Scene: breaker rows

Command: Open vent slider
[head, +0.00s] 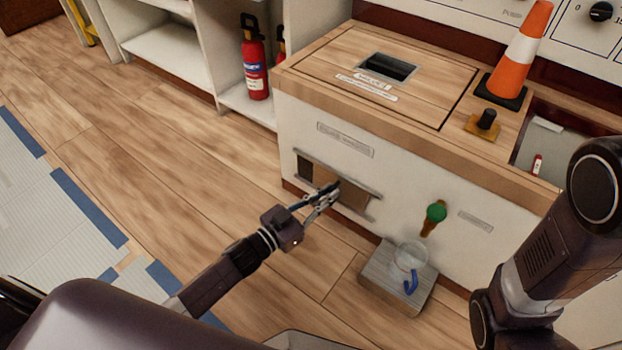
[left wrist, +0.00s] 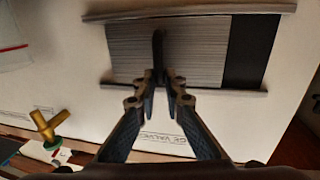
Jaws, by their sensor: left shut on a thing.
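The vent slider (head: 353,197) is a panel between two rails low on the front of a white cabinet. In the left wrist view the slider (left wrist: 195,52) is grey and ribbed, with a thin dark upright handle (left wrist: 158,46). A dark strip shows beside the panel, at the left end in the head view (head: 304,167) and the right end in the wrist view (left wrist: 250,50). My left gripper (head: 331,190) is at the slider; in the wrist view its fingertips (left wrist: 160,77) are shut on the handle. My right gripper is out of view.
Below and right, a grey platform (head: 375,284) holds a clear container (head: 411,256) and a blue piece. A green-knobbed valve (head: 436,212) sits on the front. The wooden top (head: 330,65) bears an orange cone (head: 522,50). A red extinguisher (head: 255,70) stands at the left shelf.

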